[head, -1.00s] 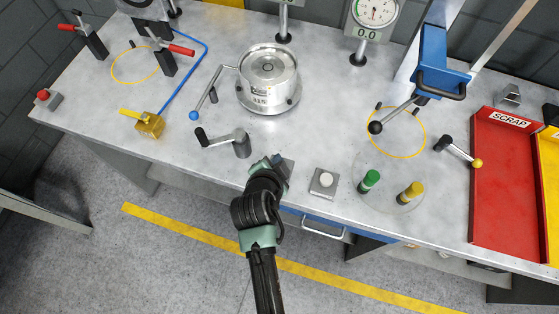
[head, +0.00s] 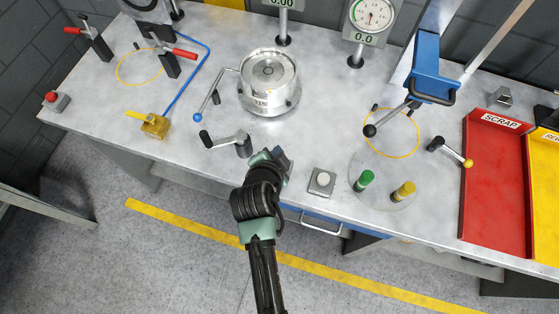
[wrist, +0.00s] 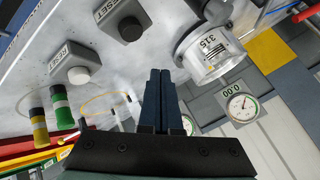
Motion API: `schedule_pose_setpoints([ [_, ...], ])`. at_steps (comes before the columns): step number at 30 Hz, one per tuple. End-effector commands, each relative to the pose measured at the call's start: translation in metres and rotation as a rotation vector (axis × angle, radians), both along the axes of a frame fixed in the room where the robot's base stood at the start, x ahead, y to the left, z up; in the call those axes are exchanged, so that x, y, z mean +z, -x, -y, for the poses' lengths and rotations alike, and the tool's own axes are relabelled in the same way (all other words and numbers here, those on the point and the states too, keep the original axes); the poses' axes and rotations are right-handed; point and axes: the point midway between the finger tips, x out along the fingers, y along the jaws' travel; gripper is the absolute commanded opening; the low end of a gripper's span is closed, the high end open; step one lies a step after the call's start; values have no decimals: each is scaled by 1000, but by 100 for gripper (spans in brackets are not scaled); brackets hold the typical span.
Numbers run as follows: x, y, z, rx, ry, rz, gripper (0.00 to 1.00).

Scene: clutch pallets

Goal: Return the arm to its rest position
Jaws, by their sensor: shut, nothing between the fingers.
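My gripper shows in the wrist view (wrist: 160,75) with its two dark fingers together and nothing between them. In the head view my arm reaches up from the bottom, and my gripper (head: 279,154) is at the front edge of the grey workbench (head: 330,120). It is between the crank handle (head: 226,143) on its left and the white push button (head: 321,180) on its right. Whether it touches the bench cannot be told. The fingertips are small in the head view.
A round metal fixture (head: 268,82) stands behind my gripper. Green (head: 364,180) and yellow (head: 403,191) cylinders stand to the right, before a blue press (head: 431,70) and the red scrap tray (head: 493,185). A yellow valve (head: 154,125) is at left. The floor in front is open.

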Motion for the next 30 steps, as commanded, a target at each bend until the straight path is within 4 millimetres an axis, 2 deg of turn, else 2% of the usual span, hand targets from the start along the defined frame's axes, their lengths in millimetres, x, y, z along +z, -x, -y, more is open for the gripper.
schedule_pose_setpoints([
  [22,4,-3,-1,5,0,12,0],
  [23,10,-8,-3,13,0,28,0],
  [26,47,-33,-11,62,14,117,0],
  [29,109,-64,-18,128,53,258,0],
  [30,138,-74,-19,156,79,323,0],
])
